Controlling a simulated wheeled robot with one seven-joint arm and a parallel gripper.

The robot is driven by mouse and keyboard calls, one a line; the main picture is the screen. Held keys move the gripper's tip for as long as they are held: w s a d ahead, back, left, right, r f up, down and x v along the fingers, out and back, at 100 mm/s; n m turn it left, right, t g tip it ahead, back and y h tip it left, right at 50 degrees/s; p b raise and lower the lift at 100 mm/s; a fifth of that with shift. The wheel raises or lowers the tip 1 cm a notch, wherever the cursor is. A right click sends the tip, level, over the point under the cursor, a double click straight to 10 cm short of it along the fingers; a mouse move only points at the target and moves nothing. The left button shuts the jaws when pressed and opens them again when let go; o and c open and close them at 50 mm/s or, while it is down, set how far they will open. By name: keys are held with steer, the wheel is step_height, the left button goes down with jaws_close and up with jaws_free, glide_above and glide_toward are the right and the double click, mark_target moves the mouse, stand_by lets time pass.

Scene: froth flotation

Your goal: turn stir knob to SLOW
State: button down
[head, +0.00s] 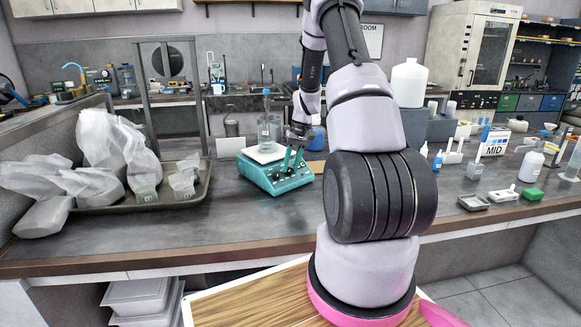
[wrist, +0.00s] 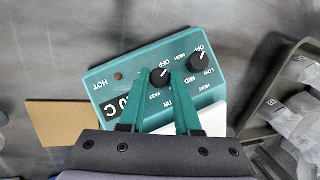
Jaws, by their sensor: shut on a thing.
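The teal hotplate stirrer (head: 262,175) stands on the dark bench with a beaker (head: 268,133) on its white top. In the wrist view its front panel (wrist: 108,72) appears upside down. The black stir knob (wrist: 160,77) has OFF and FAST labels beside it; its white mark seems to point towards OFF. The SLOW label is hidden, apparently by a finger. My gripper (wrist: 157,68) has its two teal fingers on either side of the stir knob, shut on it. It also shows at the stirrer's front in the head view (head: 293,158).
The heat knob (wrist: 200,63) sits close beside one finger. A tray (head: 190,198) with bagged samples lies left of the stirrer. A tan board (wrist: 55,122) lies beside the stirrer. The bench front is clear.

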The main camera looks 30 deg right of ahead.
steer(key=m+y, duration=0.2)
steer(key=m, duration=0.1)
steer(key=shift+d+t, duration=0.2)
steer(key=shift+t, duration=0.1)
steer(key=m, duration=0.1)
steer(key=m+t+y, duration=0.1)
steer(key=m, duration=0.1)
steer(key=shift+s+d+f+y, duration=0.1)
steer(key=shift+f+y, duration=0.05)
steer(key=shift+y, duration=0.15)
steer(key=m+t+y, duration=0.1)
steer(key=m+t, duration=0.1)
steer(key=m, duration=0.2)
steer(key=shift+s+m, duration=0.15)
steer(key=shift+m, duration=0.15)
steer(key=shift+f+m+t+y, duration=0.1)
steer(key=shift+m+t+y, duration=0.3)
steer(key=shift+m+t, duration=0.75)
steer(key=shift+m+g, duration=0.25)
steer(key=shift+m, duration=0.2)
steer(key=c, duration=0.6)
jaws_free()
steer(key=shift+s, duration=0.1)
steer(key=shift+d, duration=0.1)
